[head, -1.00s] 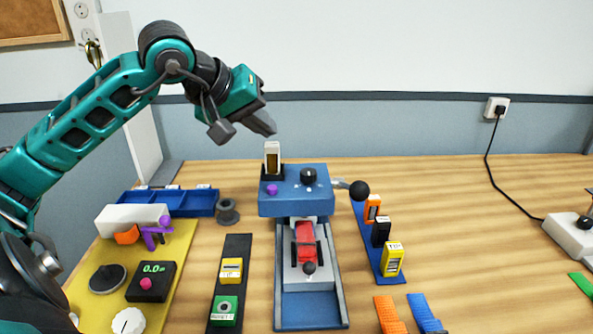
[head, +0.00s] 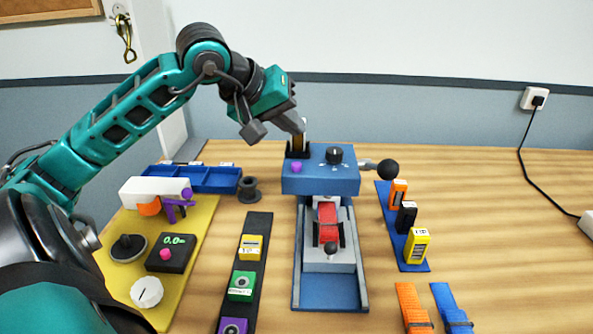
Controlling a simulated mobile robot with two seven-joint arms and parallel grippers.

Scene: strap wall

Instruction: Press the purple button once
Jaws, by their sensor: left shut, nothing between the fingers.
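The purple button (head: 296,167) is a small round knob on the left of the top of the blue machine (head: 330,184), and it is in plain sight. My left gripper (head: 298,127) is shut and empty, its fingers pointing down and to the right. Its tips are above and behind the button, close to the small upright holder (head: 298,146) at the machine's back left corner, and partly cover that holder. I cannot tell whether they touch it. The tips are apart from the button. My right gripper is not in view.
A black dial (head: 334,154) and a black-balled lever (head: 387,169) are near the button. A red part (head: 327,227) lies in the machine's track. Left are a black strip (head: 260,226) of coloured units and a yellow mat (head: 203,225). Right is a blue strip (head: 386,224).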

